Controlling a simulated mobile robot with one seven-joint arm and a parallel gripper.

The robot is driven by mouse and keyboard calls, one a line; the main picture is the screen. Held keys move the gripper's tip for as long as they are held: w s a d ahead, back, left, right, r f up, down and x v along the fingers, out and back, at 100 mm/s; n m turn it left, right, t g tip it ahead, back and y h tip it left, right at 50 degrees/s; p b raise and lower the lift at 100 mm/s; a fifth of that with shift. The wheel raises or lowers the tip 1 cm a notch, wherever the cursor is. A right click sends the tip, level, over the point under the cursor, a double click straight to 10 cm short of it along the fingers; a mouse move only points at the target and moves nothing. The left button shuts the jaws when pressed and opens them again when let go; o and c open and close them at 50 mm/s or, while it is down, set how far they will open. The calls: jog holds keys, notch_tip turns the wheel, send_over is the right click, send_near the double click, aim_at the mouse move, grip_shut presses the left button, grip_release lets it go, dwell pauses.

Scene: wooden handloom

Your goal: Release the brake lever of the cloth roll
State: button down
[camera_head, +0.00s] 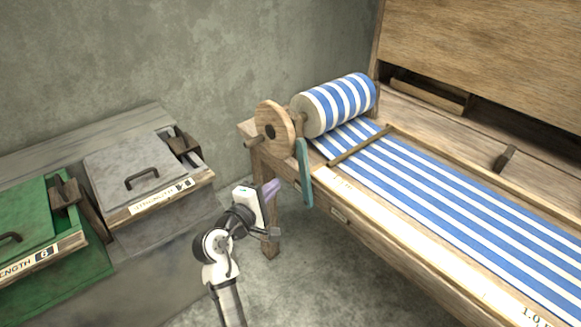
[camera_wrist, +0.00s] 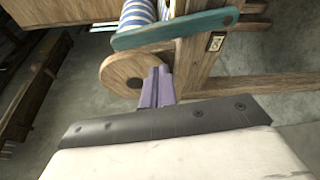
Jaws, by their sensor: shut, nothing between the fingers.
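The teal lever (camera_head: 305,172), which looks like the brake lever, hangs down at the near left end of the loom, below the cloth roll (camera_head: 338,104). The roll is wound with blue and white striped cloth. In the wrist view the lever (camera_wrist: 175,31) crosses the top of the picture, with a dark pivot at its right end. My gripper (camera_head: 273,187) has purple fingers closed together with nothing between them. It is left of the lever and apart from it in the head view. In the wrist view the fingertips (camera_wrist: 158,72) appear just below the lever; contact cannot be told.
A wooden wheel (camera_head: 274,129) with a peg handle stands left of the roll, close to the fingers in the wrist view (camera_wrist: 128,70). Striped cloth runs along the loom frame (camera_head: 375,222). Grey (camera_head: 140,170) and green (camera_head: 25,222) lidded bins stand left. Floor is clear between.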

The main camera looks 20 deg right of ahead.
aim_at(304, 170)
jog(key=shift+w, duration=0.1)
jog(key=p+x, duration=0.2)
jog(key=x, duration=0.7)
jog(key=shift+w+d, duration=0.25)
jog(key=shift+w, duration=0.1)
jog(key=shift+s, duration=0.15)
jog(key=s+m+b, duration=0.1)
jog(key=b, duration=0.1)
jog(key=s+d+m+t+b, duration=0.1)
jog(key=s+m+b, duration=0.1)
jog(key=b, duration=0.1)
jog(key=shift+s+d+r+h, duration=0.1)
jog(key=shift+s+d+h, duration=0.1)
jog(key=shift+h, duration=0.1)
jog(key=s+m+b, duration=0.2)
jog(key=b, duration=0.1)
jog(key=s+d+m+h+b, duration=0.1)
jog(key=s+m+b, duration=0.1)
jog(key=m+b, duration=0.1)
jog(key=shift+s+d+h, duration=0.1)
jog(key=shift+d+h, duration=0.1)
jog(key=shift+h, duration=0.1)
jog(key=shift+s+d, duration=0.1)
jog(key=shift+s, duration=0.1)
